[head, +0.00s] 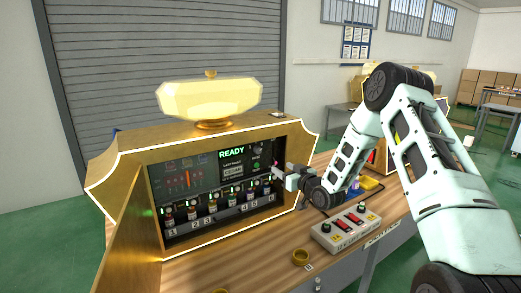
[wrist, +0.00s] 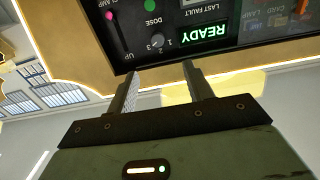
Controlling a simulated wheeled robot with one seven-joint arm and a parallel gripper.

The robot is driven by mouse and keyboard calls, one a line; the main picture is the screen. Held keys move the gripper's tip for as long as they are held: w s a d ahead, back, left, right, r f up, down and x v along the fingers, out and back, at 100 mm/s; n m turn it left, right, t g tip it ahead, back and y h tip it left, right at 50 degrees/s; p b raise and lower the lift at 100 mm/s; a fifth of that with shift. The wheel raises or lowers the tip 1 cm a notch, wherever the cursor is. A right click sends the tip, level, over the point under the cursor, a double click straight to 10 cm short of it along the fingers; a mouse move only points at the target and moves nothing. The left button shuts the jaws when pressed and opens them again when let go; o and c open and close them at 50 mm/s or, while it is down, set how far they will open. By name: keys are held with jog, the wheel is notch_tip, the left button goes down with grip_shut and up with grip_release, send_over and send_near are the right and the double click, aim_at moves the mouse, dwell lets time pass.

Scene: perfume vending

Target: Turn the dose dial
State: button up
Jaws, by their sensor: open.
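The dose dial (wrist: 157,42) is a small dark knob on the black control panel, marked DOSE with numbers 1, 2, 3 around it. In the wrist view the panel appears upside down. My gripper (wrist: 158,72) is open and empty, its two fingers pointing at the panel on either side of the dial's line. The fingertips look short of the dial, and no contact shows. In the head view my gripper (head: 281,175) is at the right side of the open gold machine (head: 145,172), and the dial is too small to make out clearly.
A green READY display (wrist: 205,38) and a pink slider (wrist: 115,30) flank the dial. Several small bottles stand in numbered slots below the panel. A button box (head: 345,230) and a gold ring (head: 300,257) lie on the wooden counter (head: 255,275). The gold frame surrounds the panel.

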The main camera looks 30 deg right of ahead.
jog(key=p, duration=0.6)
send_near(259, 151)
jog(key=w, duration=0.9)
jog(key=shift+a+f, duration=0.15)
jog(key=c, duration=1)
